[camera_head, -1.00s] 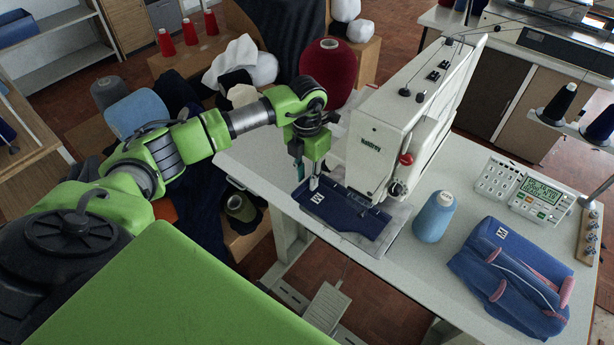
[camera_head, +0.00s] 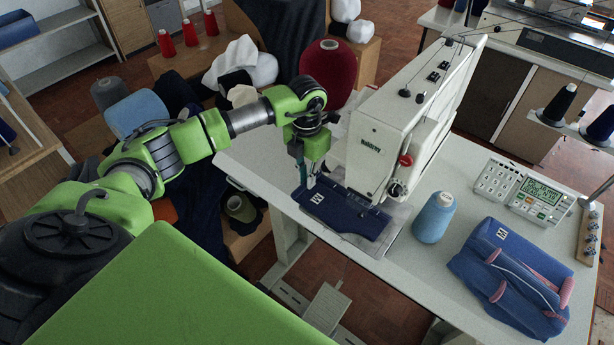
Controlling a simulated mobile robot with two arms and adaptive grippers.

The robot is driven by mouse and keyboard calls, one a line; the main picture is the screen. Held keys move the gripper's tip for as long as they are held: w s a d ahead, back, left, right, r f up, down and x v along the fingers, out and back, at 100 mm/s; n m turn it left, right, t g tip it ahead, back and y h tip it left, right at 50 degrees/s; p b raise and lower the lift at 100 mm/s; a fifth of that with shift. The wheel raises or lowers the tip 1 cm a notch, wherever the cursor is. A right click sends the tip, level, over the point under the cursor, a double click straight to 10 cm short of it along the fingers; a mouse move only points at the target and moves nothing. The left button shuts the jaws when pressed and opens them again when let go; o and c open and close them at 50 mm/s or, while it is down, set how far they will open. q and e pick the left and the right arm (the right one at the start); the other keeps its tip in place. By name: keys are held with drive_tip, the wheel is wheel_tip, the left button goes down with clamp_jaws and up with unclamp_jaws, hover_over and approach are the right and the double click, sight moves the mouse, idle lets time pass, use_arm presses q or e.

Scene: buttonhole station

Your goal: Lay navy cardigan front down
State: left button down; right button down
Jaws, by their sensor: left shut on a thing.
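A flat navy knitted piece (camera_head: 345,218), which looks like the cardigan front, lies on the pale plate of the sewing machine (camera_head: 385,150), with a small white label near its left end. Its far edge is hidden under the machine head. My left gripper (camera_head: 311,183) points down at the piece's left end and is shut on it. The fingertips are small and partly hidden against the cloth. My right gripper is not in view.
A blue thread cone (camera_head: 434,218) stands right of the machine. A folded blue garment with pink trim (camera_head: 512,275) lies on the white table (camera_head: 400,268) at front right. A control box (camera_head: 522,192) sits behind it. A large dark red cone (camera_head: 328,72) stands behind my left arm.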

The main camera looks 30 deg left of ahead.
sight(292, 196)
use_arm(q)
drive_tip(key=shift+s+a+r+p, duration=0.1)
drive_tip(key=shift+s+p, duration=0.35)
drive_tip(key=shift+s, duration=0.55)
drive_tip(key=shift+s+a+p, duration=0.15)
drive_tip(key=shift+s+p, duration=0.35)
drive_tip(key=shift+s, duration=1.5)
drive_tip(key=shift+s+a+r+p, duration=0.1)
drive_tip(key=shift+s+r+p, duration=0.25)
drive_tip(key=shift+s, duration=0.5)
drive_tip(key=shift+s+a+r+p, duration=0.1)
drive_tip(key=shift+s+r+p, duration=0.25)
drive_tip(key=shift+s, duration=0.45)
drive_tip(key=shift+s+r+p, duration=0.25)
drive_tip(key=shift+s+p, duration=0.2)
drive_tip(key=shift+s, duration=0.4)
wheel_tip(292, 196, up, 5)
drive_tip(key=p, duration=0.3)
